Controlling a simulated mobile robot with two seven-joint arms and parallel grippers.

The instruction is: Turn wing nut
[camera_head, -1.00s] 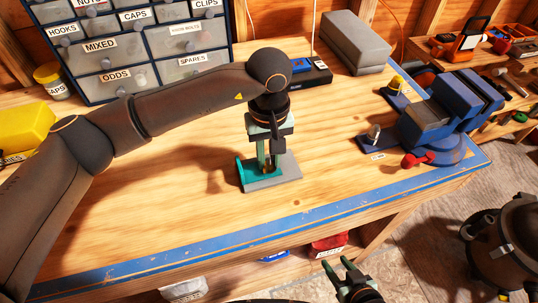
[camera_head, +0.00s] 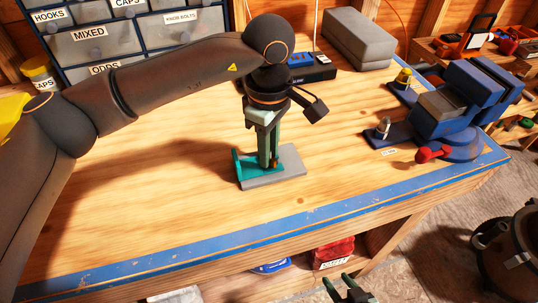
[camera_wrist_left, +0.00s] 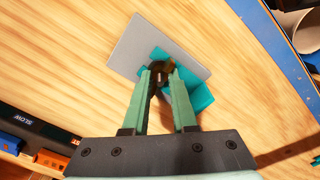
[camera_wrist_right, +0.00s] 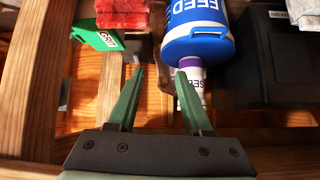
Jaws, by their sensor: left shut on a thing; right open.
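My left gripper (camera_head: 268,160) points down over a small fixture on the bench. The fixture has a grey base plate (camera_head: 289,169) and a teal bracket (camera_head: 243,166). In the left wrist view the left fingers (camera_wrist_left: 160,82) are closed around a small dark, brownish piece (camera_wrist_left: 162,70) standing at the bracket, apparently the wing nut; its shape is mostly hidden between the fingers. The bracket also shows there (camera_wrist_left: 199,97), beside the grey plate (camera_wrist_left: 145,45). My right gripper (camera_wrist_right: 152,72) is open and empty, below the bench top's front edge.
A blue vise (camera_head: 440,115) with a red handle stands at the right of the bench. A drawer cabinet (camera_head: 120,40) and a grey box (camera_head: 358,40) are behind. The right wrist view shows a blue FEED container (camera_wrist_right: 198,40) near the right fingers. Bench wood left of the fixture is clear.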

